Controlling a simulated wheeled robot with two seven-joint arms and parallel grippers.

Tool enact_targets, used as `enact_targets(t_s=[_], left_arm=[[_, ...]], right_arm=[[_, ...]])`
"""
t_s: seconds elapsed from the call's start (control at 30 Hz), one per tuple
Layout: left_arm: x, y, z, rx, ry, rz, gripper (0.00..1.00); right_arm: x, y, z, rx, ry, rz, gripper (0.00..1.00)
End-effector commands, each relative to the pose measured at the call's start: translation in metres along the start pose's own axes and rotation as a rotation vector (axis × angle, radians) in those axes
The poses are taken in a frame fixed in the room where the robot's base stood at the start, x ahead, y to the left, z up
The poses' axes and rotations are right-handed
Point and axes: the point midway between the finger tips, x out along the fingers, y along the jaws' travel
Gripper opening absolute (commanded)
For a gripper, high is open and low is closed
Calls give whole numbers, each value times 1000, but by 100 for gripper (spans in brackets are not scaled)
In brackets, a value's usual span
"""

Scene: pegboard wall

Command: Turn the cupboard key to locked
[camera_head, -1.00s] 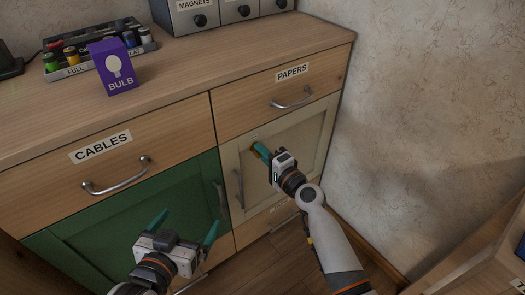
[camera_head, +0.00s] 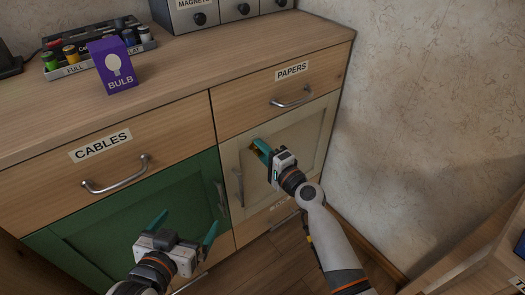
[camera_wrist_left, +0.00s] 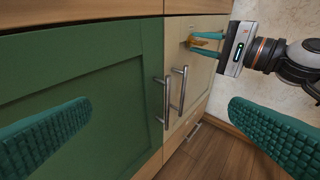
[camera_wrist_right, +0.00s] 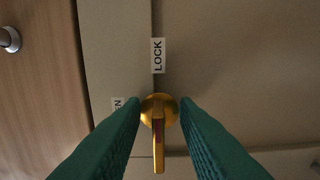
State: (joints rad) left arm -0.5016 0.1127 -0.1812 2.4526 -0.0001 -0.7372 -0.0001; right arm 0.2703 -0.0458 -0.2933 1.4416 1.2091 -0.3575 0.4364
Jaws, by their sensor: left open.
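The gold key (camera_wrist_right: 158,140) sits on a round gold plate in the cream cupboard door (camera_head: 293,165). In the right wrist view its narrow grip runs down from the plate, in line with the LOCK label (camera_wrist_right: 158,55) above. A partly hidden label ending in "EN" (camera_wrist_right: 118,103) is to the left. My right gripper (camera_wrist_right: 161,108) has one finger on each side of the key, with gaps showing; it is open around it. The key also shows between those fingers in the left wrist view (camera_wrist_left: 205,42). My left gripper (camera_head: 182,228) is open and empty before the green door.
The green door (camera_head: 130,215) and cream door have upright metal handles. Drawers marked CABLES (camera_head: 100,146) and PAPERS (camera_head: 292,70) sit above, with protruding handles. A purple bulb box (camera_head: 113,68) stands on the top. The wall (camera_head: 430,110) is close on the right.

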Motion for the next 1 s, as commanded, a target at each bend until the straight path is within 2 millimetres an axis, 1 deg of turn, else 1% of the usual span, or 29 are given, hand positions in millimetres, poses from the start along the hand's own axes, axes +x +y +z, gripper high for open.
enact_targets(t_s=[0.13,0.23,0.4,0.5,0.6,0.7,0.83,1.0], left_arm=[[-1,0,0,0,11,0,100],[-5,2,-13,1,87,5,100],[-13,6,-34,0,219,13,100],[-16,7,-42,-1,269,16,100],[-18,7,-46,-1,291,18,100],[-18,7,-47,-1,296,18,100],[-18,7,-47,-1,296,18,100],[-18,7,-47,-1,295,18,100]], right_arm=[[-5,0,0,-1,-1,-1,27],[-18,0,1,-1,-1,-2,27],[-55,0,0,-3,-1,-3,27],[-76,0,0,-2,0,-3,27],[-94,-1,0,-1,0,-2,27],[-108,-1,0,-2,0,-2,27],[-118,0,0,-1,1,-1,27],[-120,0,0,0,0,0,27]])
